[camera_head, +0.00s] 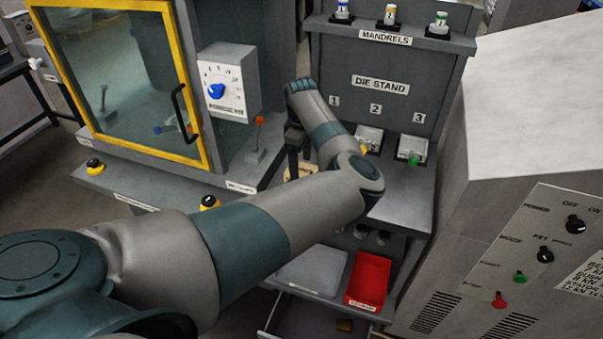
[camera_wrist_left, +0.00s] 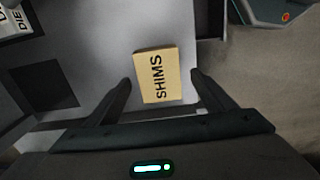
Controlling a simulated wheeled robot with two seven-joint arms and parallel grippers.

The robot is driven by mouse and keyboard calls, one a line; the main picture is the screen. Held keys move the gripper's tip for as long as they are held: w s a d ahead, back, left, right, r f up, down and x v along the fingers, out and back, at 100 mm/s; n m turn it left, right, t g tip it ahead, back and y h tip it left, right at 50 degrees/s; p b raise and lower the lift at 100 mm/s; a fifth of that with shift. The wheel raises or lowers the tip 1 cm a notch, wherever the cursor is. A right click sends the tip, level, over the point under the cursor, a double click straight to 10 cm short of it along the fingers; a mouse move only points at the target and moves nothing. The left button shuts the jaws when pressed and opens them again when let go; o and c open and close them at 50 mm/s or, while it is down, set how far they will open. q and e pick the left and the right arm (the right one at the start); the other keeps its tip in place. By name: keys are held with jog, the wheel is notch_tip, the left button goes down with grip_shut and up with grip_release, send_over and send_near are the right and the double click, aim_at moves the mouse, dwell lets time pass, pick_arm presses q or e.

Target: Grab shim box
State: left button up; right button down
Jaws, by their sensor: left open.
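The shim box (camera_wrist_left: 158,77) is a small tan box marked "SHIMS". In the left wrist view it lies on a grey surface, between and just ahead of the two open fingers of my left gripper (camera_wrist_left: 163,92). No contact between the fingers and the box is visible. In the head view my left gripper (camera_head: 294,150) points down over the grey stand. A tan patch of the box (camera_head: 290,172) shows beside the fingers, and the rest is hidden behind my arm. My right gripper is not in view.
The die stand (camera_head: 380,85) rises behind, with labelled slots and mandrels on its top shelf. A yellow-framed machine (camera_head: 190,80) stands at left and a grey control cabinet (camera_head: 500,230) at right. Below are a red bin (camera_head: 368,279) and an open drawer (camera_head: 300,320).

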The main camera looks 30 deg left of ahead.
aim_at(301, 170)
pick_arm(q)
jog(key=shift+w+f+p, duration=0.1)
jog(key=shift+f+p, duration=0.5)
jog(key=shift+f, duration=1.2)
jog(key=shift+c, duration=0.7)
jog(key=c, duration=1.2)
jog(key=shift+r, duration=0.1)
notch_tip(301, 170, up, 18)
jog(key=b, duration=0.5)
